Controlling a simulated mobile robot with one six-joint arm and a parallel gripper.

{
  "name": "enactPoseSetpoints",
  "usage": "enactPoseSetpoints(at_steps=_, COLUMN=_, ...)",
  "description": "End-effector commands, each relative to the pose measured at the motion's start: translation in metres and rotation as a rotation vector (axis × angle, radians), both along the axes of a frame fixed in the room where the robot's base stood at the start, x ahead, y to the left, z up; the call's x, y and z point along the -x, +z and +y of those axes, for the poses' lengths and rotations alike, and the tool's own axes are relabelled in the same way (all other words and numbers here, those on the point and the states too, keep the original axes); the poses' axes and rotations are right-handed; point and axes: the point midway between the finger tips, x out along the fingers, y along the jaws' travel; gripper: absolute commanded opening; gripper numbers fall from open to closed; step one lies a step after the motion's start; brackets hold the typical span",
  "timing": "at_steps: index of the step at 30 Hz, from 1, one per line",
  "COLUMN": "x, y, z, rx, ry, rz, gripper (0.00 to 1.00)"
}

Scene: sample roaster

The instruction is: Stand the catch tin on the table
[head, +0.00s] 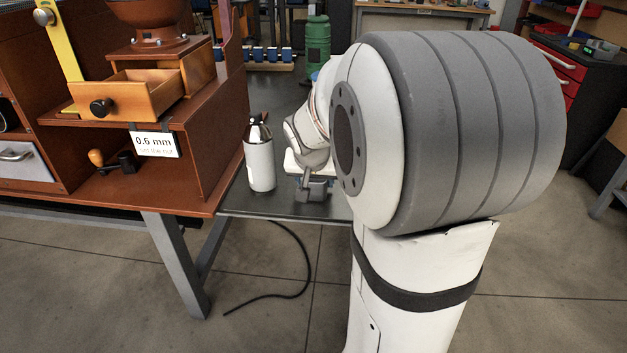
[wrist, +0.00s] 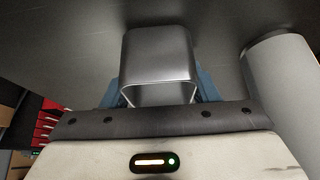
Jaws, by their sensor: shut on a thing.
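The catch tin (wrist: 158,58) is a grey metal box with rounded corners, seen close up in the wrist view. My gripper (wrist: 161,86) is shut on it, with a blue finger on each side. Behind it is the dark table top (wrist: 75,45); I cannot tell whether the tin touches it. In the head view my gripper (head: 312,190) is low over the near part of the dark table (head: 285,207), and my arm hides much of that area. I cannot clearly make out the tin there.
Farther left is a brown cabinet (head: 215,140) with an open wooden drawer (head: 130,95). A green canister (head: 318,42) stands farther back.

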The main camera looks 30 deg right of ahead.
Motion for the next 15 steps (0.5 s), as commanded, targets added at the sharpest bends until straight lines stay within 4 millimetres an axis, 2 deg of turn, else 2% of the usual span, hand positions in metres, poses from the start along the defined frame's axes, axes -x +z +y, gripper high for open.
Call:
enactPoseSetpoints(at_steps=2, x=0.0, y=-0.0036, z=-0.0001, rx=0.0, ry=0.0, rz=0.0, gripper=0.31)
enactPoseSetpoints(at_steps=3, x=-0.0001, y=-0.0038, z=-0.0002, rx=0.0, ry=0.0, rz=0.0, gripper=0.55)
enactPoseSetpoints(at_steps=11, x=0.0, y=-0.0026, z=-0.0002, rx=0.0, ry=-0.001, rz=0.0, gripper=0.76)
enactPoseSetpoints(at_steps=15, x=0.0, y=-0.0025, z=-0.0004, rx=0.0, ry=-0.001, rz=0.0, gripper=0.76)
